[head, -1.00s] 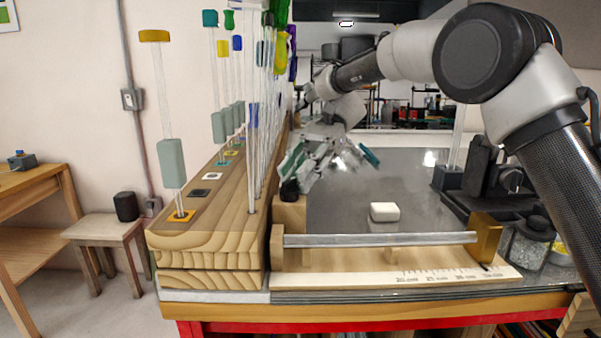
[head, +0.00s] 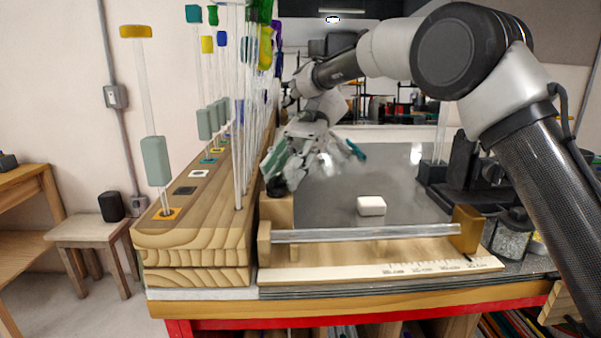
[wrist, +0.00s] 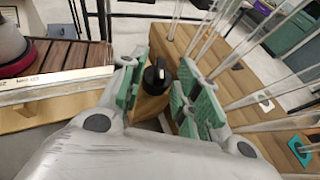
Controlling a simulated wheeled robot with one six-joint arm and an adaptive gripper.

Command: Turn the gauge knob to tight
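The gauge knob (wrist: 157,74) is black with a white mark on top, and sits on a wooden block at the end of the gauge. In the head view the knob (head: 277,187) shows dark below the fingers, partly hidden by them. My gripper (wrist: 161,88) is open, with green-padded fingers on either side of the knob and gaps between pads and knob. In the head view my gripper (head: 287,168) is just above and behind the knob. The gauge (head: 380,233) has a glass rod along it and a printed scale on its front strip; the scale is too small to read.
A wooden rack (head: 205,235) with several upright glass rods stands close on the left. A white block (head: 371,205) lies on the grey bench behind the gauge. A brass-coloured end piece (head: 467,228) and jars stand at the right.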

